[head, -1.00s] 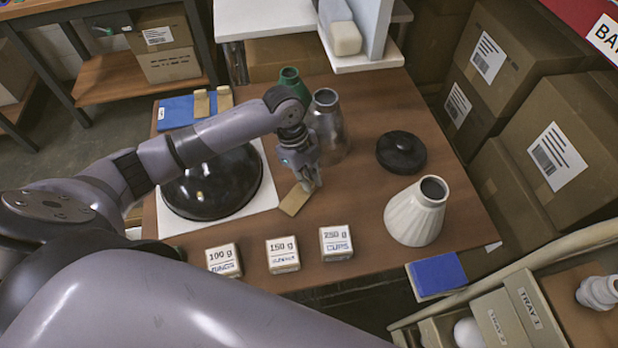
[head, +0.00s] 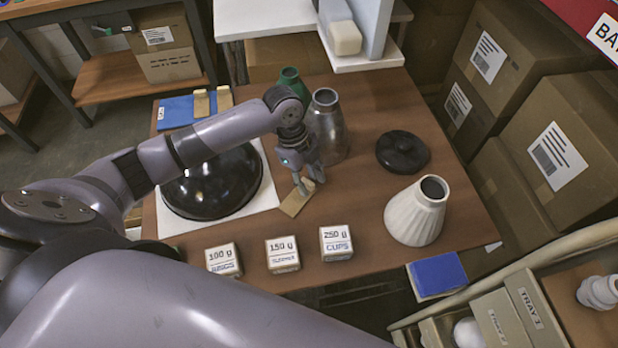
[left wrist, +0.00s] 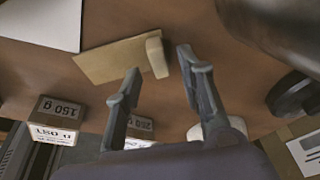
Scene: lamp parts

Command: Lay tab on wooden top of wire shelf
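A tan tab (head: 297,199) with a raised end block lies flat on the brown table, in front of the metal bottle-like shade. In the left wrist view, the tab's flat plate (left wrist: 110,60) runs left from its raised end (left wrist: 156,55). My left gripper (head: 310,186) is over the raised end, pointing down. Its fingers (left wrist: 159,62) are spread, with the raised end between the tips and gaps on both sides. My right gripper is not in view. A wire shelf with a wooden top cannot be made out for certain.
Near the tab are a black dome (head: 212,182), metal shade (head: 328,128), white ribbed shade (head: 415,212), black disc (head: 402,152) and several weight-labelled boxes (head: 283,254). A rack with trays (head: 535,305) is at bottom right.

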